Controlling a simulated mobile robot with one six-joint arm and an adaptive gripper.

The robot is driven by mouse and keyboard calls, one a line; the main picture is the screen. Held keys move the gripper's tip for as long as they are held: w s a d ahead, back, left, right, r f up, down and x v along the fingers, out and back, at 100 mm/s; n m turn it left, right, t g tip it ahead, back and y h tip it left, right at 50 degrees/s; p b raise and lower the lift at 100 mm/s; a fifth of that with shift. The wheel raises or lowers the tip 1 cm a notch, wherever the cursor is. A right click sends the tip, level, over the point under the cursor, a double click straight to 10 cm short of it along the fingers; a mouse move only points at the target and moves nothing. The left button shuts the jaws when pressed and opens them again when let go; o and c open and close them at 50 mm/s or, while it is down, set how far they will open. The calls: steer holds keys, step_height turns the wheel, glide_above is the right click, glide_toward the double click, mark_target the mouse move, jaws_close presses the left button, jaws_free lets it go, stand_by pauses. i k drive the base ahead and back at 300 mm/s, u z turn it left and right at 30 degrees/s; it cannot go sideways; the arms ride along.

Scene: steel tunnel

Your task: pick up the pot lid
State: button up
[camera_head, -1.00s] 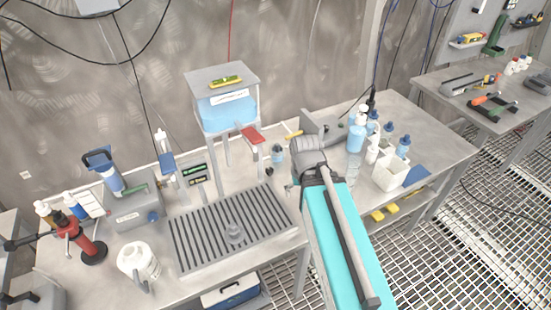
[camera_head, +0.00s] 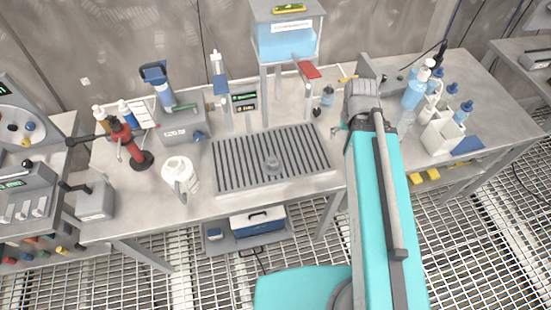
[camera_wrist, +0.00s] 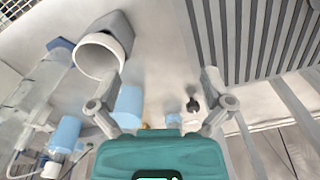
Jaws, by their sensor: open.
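A small grey round piece with a raised middle (camera_head: 272,163) sits on the slatted tray (camera_head: 235,178) on the workbench; it may be the pot lid, but it is too small to be sure. My gripper (camera_wrist: 160,108) is open, with its two grey fingers apart and nothing between them in the wrist view. In the head view my arm reaches over the bench's front edge, and its end is to the right of the tray, apart from the grey piece. The gripper fingers are largely hidden there. The tray's slats (camera_wrist: 262,40) show at the upper right of the wrist view; the grey piece does not.
A white jug (camera_head: 180,178) and a red stand (camera_head: 125,143) are left of the tray. A stand with a blue tank (camera_head: 287,43) rises behind it. Bottles (camera_head: 415,88) and a white open box (camera_head: 441,137) crowd the right side. A white round opening (camera_wrist: 99,56) shows in the wrist view.

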mark_target(272, 166)
steer(key=u, duration=0.25)
steer(key=k, duration=0.65)
steer(key=u, duration=0.55)
steer(key=k, duration=0.65)
steer(key=u, duration=0.25)
steer(key=i, duration=0.75)
steer(key=z, duration=0.45)
